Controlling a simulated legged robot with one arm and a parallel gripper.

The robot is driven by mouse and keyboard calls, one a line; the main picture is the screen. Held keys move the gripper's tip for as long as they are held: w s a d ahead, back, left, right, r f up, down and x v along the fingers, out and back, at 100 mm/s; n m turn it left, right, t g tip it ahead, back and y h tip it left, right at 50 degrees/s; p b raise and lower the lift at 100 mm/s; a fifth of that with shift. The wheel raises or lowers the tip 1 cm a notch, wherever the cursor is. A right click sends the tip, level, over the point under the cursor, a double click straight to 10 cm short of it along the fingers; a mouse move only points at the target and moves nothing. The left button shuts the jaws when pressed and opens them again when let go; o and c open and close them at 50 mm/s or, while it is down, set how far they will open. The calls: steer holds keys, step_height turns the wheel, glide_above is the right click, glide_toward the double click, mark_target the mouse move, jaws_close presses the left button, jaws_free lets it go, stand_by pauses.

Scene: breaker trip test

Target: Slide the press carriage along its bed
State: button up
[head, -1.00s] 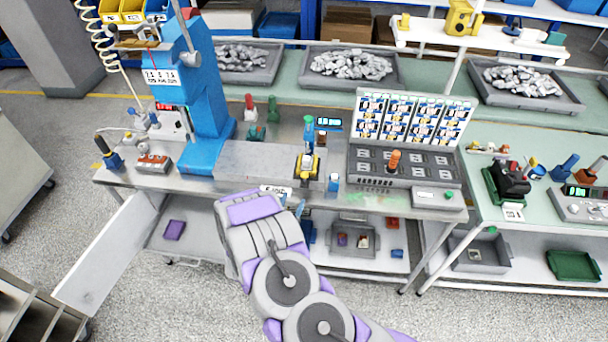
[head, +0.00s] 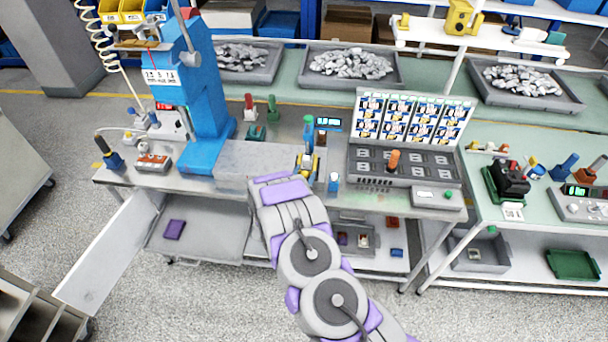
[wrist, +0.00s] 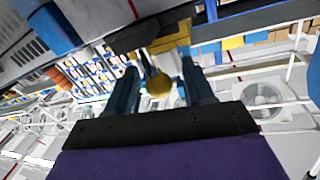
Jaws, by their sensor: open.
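The blue press (head: 205,100) stands at the left of the workbench. Its grey metal bed (head: 258,160) runs right from the press base. The carriage (head: 309,162), with yellow and dark parts, sits at the right end of the bed, partly hidden by my arm. In the wrist view a round brass-yellow knob (wrist: 159,86) on a dark stem shows below a yellow part (wrist: 170,40). My gripper (wrist: 160,78) is open, one finger on each side of the knob, with gaps visible. In the head view my fingers are hidden by my own wrist.
A grey panel with tilted picture cards (head: 415,118) stands right of the carriage, with an orange-handled tool (head: 394,160) on its base. A small blue bottle (head: 333,182) stands close to the carriage's right.

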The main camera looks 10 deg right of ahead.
steer(key=shift+c, duration=0.3)
jaws_close()
stand_by(0.3)
